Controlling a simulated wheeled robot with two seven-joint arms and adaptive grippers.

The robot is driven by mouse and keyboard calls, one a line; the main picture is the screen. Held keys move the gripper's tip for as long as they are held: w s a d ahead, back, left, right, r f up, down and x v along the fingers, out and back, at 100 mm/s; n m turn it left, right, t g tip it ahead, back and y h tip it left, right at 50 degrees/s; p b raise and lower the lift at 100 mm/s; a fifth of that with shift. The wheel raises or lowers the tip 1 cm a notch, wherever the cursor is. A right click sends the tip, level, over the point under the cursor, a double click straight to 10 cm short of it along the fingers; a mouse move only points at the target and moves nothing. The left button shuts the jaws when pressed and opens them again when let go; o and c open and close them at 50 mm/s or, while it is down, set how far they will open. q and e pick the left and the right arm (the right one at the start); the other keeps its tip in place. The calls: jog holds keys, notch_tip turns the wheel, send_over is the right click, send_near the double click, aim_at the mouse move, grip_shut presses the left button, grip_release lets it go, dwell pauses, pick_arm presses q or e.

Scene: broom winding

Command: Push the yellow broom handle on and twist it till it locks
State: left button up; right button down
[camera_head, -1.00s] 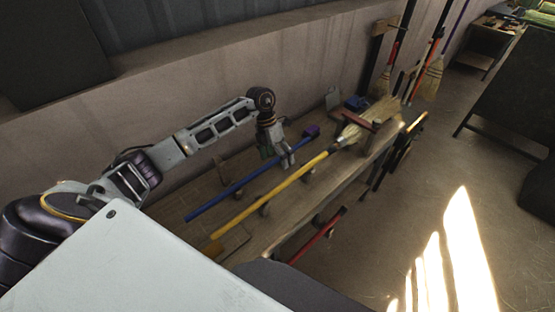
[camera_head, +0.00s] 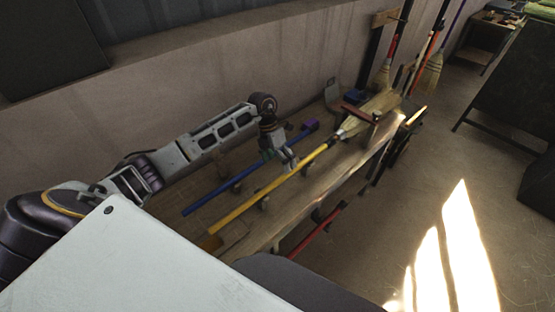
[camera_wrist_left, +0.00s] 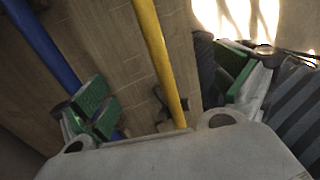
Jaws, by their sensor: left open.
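The yellow broom handle (camera_head: 265,192) lies slantwise along the wooden bench, on small supports. Its far end meets the straw broom head (camera_head: 368,114); whether they are joined I cannot tell. My left gripper (camera_head: 288,160) hangs over the bench close to the yellow handle. In the left wrist view the yellow handle (camera_wrist_left: 159,60) passes between the open green-padded fingers of the left gripper (camera_wrist_left: 165,85), nearer the middle than either pad, with no contact visible. My right gripper is not in view.
A blue handle (camera_head: 225,192) lies parallel on the wall side of the yellow one, and shows near the left finger in the wrist view (camera_wrist_left: 42,42). A red clamp-like part (camera_head: 358,112) stands by the broom head. The wooden bench (camera_head: 330,180) has open floor at its right.

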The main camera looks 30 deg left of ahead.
aim_at(283, 178)
pick_arm(q)
jog(key=shift+b+x, duration=1.85)
jog(key=shift+x, duration=1.7)
grip_shut()
jog(key=shift+w+d+b, duration=0.2)
jog(key=shift+w+b, duration=0.2)
jog(key=shift+w, duration=0.2)
jog(key=shift+w+d+b, duration=0.2)
jog(key=shift+w+b, duration=0.15)
jog(key=shift+w, duration=0.2)
